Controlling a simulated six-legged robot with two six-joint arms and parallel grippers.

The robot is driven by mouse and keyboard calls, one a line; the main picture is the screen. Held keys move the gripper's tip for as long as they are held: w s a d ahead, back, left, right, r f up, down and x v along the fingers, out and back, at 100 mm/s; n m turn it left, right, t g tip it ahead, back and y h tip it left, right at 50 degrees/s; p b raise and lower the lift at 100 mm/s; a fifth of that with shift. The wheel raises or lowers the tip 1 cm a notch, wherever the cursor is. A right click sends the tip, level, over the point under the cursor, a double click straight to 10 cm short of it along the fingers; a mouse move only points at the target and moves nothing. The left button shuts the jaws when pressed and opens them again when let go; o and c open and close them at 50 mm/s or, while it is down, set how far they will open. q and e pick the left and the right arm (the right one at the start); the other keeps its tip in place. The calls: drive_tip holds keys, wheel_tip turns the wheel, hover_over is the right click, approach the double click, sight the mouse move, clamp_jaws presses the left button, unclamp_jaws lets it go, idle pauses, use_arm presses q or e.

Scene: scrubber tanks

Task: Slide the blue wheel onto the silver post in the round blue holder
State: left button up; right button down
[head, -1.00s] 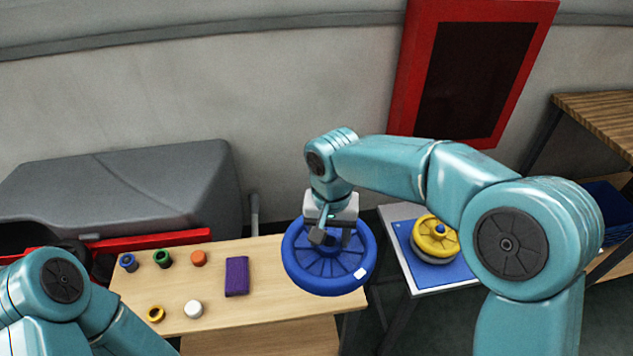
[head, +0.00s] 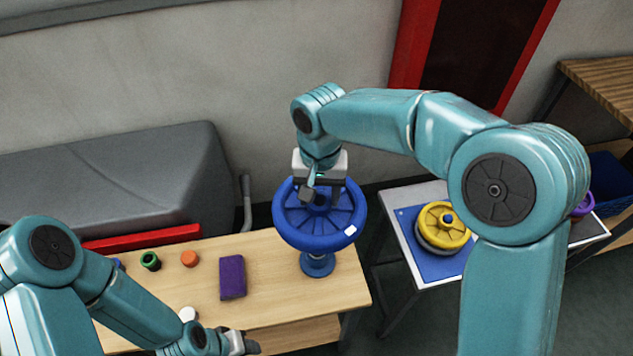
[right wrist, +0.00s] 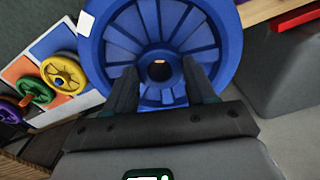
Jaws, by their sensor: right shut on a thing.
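The blue wheel (head: 290,233) is held by my right gripper (head: 322,192), which is shut on its hub area. In the right wrist view the wheel (right wrist: 95,50) fills the middle, with a dark hub hole between the fingers. The round blue holder (head: 317,266) stands on the wooden table, partly showing below the wheel's near rim. The wheel hides its upper part, and the silver post is not visible. I cannot tell whether the hole lines up with it. My left gripper (head: 245,343) is low over the table's front edge; its jaws are unclear.
A purple block (head: 232,277), a green ring (head: 150,261), an orange piece (head: 189,259) and a white piece (head: 187,314) lie on the table's left. A yellow wheel (head: 441,227) rests on a blue board (head: 435,264) at right. A grey case (head: 120,185) stands behind.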

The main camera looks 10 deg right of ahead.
sight(317, 211)
drive_tip(key=shift+w+a+f+b, duration=0.1)
drive_tip(key=shift+a+f+b, duration=0.1)
drive_tip(key=shift+f+b, duration=0.5)
wheel_tip(317, 211, down, 3)
drive_tip(key=b, duration=0.2)
drive_tip(key=shift+f+b, duration=0.2)
drive_tip(key=shift+b, duration=0.1)
drive_tip(key=shift+f, duration=0.4)
use_arm(q)
wheel_tip(317, 211, down, 4)
drive_tip(key=shift+w+a+f, duration=0.15)
drive_tip(key=shift+f, duration=0.05)
use_arm(e)
drive_tip(key=shift+r, duration=0.1)
use_arm(q)
drive_tip(key=shift+f+b, duration=0.3)
drive_tip(key=shift+b, duration=0.2)
use_arm(e)
drive_tip(key=shift+s+f, duration=0.2)
drive_tip(key=shift+f, duration=0.1)
